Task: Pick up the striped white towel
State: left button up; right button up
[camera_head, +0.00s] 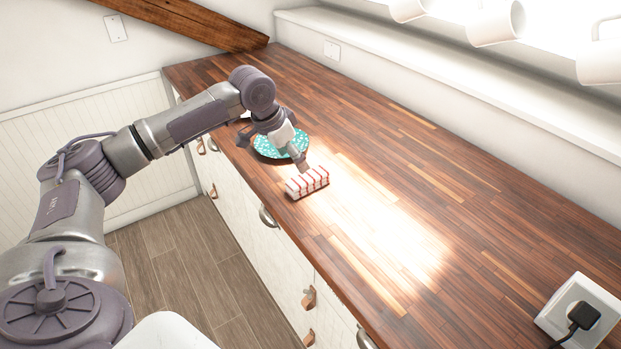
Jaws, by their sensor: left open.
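The striped white towel (308,183), white with red stripes, lies folded on the wooden counter near its front edge. My left arm comes in from the left and reaches over the counter. My left gripper (301,166) is open, with its fingers just behind and above the towel. From this angle I cannot tell whether a finger touches the towel. The gripper body hides part of a teal patterned plate (268,148) behind it. My right gripper is out of view.
The wooden counter (430,210) is clear to the right of the towel. White mugs (497,24) hang at the top right. A socket with a black plug (583,315) is at the lower right. A wooden beam (215,27) slopes down at the back. Drawers with handles (267,216) line the counter front.

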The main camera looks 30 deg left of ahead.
aim_at(306, 177)
pick_arm(q)
jog(key=x, duration=0.4)
jog(key=shift+w+f, duration=0.15)
jog(key=shift+f, duration=0.1)
jog(key=shift+p+x, duration=0.5)
jog(key=shift+x, duration=0.3)
jog(key=x, duration=0.3)
jog(key=shift+w+d+f, duration=0.1)
jog(key=shift+w, duration=0.05)
jog(key=shift+w+f, duration=0.1)
jog(key=shift+f, duration=0.05)
jog(key=shift+c, duration=1.2)
jog(key=c, duration=1)
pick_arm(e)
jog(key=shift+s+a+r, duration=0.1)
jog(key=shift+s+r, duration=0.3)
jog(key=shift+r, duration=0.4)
